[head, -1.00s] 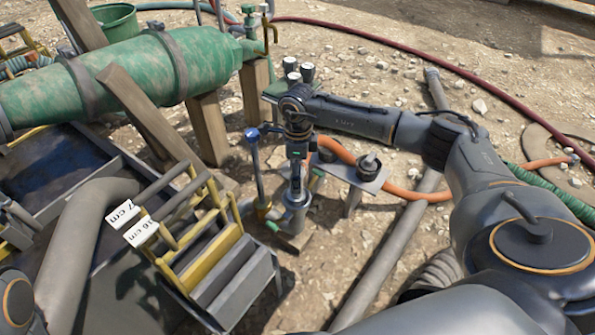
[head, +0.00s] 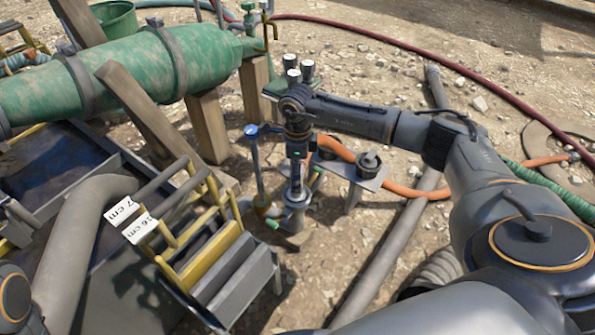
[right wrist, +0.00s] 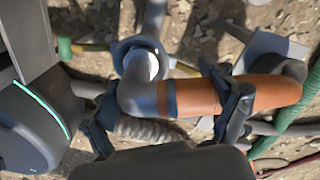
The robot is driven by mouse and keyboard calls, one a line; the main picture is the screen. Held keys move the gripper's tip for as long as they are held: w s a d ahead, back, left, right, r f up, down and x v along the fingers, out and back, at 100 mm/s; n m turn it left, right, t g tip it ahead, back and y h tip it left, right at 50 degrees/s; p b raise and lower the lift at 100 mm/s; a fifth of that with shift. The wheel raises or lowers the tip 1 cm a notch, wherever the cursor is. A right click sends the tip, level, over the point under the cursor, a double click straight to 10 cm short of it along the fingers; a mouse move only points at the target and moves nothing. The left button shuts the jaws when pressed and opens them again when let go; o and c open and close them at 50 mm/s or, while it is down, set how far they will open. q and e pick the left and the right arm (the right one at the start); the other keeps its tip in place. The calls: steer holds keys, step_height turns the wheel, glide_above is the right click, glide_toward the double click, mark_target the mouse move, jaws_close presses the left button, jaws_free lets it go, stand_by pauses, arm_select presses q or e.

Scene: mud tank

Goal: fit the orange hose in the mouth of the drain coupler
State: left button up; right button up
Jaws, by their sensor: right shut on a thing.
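My right gripper (right wrist: 172,112) is shut on the orange hose (right wrist: 262,92), near its grey elbow-shaped end (right wrist: 137,92). In the head view the hose (head: 338,150) runs off to the right behind my right gripper (head: 296,192), which hides its end. The drain coupler (head: 298,217) stands upright just below the gripper. In the right wrist view the coupler's round rim (right wrist: 122,48) is beside the elbow's end, with a pale surface showing inside. The elbow overlaps the rim; I cannot tell whether it is inside the mouth. My left gripper is out of view.
A blue-handled valve (head: 252,131) stands close left of the coupler. A metal plate stand (head: 368,178) is to its right. Yellow-framed steps (head: 222,262) and the green tank (head: 130,75) are on the left. A grey pipe (head: 388,258) lies on stony ground.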

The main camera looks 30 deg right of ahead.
steer(key=shift+f, duration=0.15)
steer(key=o, duration=1.2)
steer(key=shift+o, duration=1.2)
step_height(320, 180, up, 12)
steer(key=shift+w+d, duration=0.1)
